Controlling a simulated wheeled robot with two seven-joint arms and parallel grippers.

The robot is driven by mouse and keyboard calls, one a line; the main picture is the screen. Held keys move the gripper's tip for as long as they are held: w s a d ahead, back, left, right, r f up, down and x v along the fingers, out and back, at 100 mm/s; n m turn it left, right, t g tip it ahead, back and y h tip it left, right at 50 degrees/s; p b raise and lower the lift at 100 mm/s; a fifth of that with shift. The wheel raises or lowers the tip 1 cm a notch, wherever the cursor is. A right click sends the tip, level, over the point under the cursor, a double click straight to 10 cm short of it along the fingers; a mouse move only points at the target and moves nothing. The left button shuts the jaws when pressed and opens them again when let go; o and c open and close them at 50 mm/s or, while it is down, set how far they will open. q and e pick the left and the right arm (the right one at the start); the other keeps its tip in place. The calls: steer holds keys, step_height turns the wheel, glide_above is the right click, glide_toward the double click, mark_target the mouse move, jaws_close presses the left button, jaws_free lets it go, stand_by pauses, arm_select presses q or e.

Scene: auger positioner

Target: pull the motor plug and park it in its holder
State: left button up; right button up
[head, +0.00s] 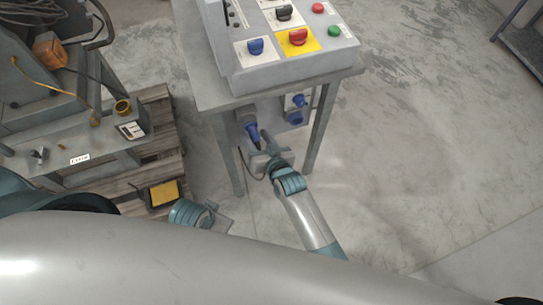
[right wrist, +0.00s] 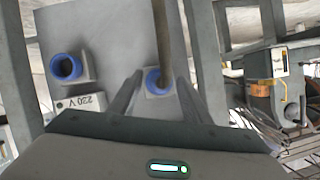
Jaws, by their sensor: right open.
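The blue motor plug (head: 251,129) sits at the front of the panel under the control box, with a dark cable at its lower end. I cannot tell if this is the holder. Part of my left gripper (head: 217,222) shows low in the head view; its jaws are unclear.
The control box (head: 290,68) with coloured knobs stands on a grey metal stand (head: 329,110). At left, a machine frame stands on a wooden pallet (head: 160,160).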

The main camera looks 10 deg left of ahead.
steer(key=v, duration=1.6)
steer(key=shift+s+d+r, duration=0.2)
steer(key=shift+d+r, duration=0.05)
steer(key=shift+d, duration=0.05)
